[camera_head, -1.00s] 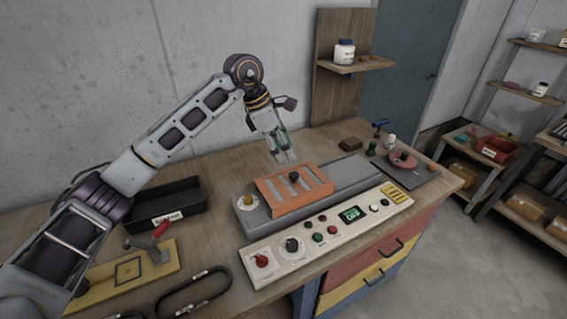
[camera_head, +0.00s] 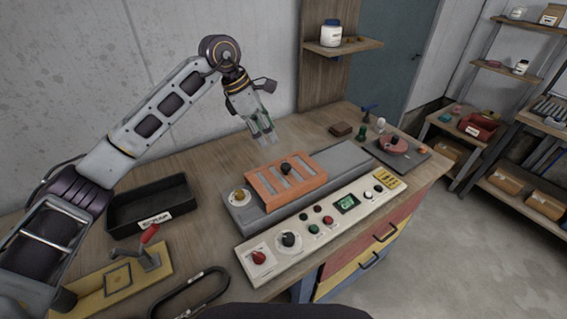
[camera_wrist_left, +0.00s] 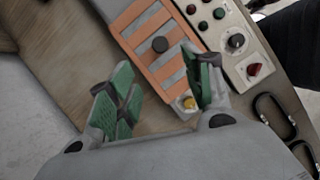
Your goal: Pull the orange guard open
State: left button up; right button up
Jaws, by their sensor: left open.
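The orange guard (camera_head: 262,187) is a slotted cover lying on the grey machine bed (camera_head: 345,160), with a dark round knob (camera_head: 286,168) on its top. In the left wrist view the guard (camera_wrist_left: 137,38) and its black knob (camera_wrist_left: 159,45) show beyond the fingers. My left gripper (camera_head: 266,138) is above and behind the guard, apart from it, with its fingers pointing down. Its green-padded fingers (camera_wrist_left: 163,92) are spread and nothing is between them. My right gripper is not in view.
A cream control panel (camera_head: 325,222) with knobs and a display runs along the front of the bed. A yellow knob (camera_head: 240,195) sits at the bed's left end. A black scrap tray (camera_head: 150,203) and a red-handled clamp (camera_head: 147,245) stand to the left.

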aim_at(285, 166)
pick_arm(q)
jog(key=p+x, duration=0.1)
jog(key=x, duration=1.1)
jog(key=shift+f+p, duration=0.1)
jog(key=shift+p, duration=0.25)
jog(key=shift+w+d+f, duration=0.1)
jog(key=shift+d+f, duration=0.2)
jog(key=shift+f, duration=0.3)
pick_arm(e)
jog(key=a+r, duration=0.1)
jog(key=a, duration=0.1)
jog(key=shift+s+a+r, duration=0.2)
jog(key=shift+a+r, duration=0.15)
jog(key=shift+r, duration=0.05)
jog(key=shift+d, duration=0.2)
pick_arm(q)
jog(key=shift+c, duration=0.4)
jog(key=c, duration=0.7)
grip_shut()
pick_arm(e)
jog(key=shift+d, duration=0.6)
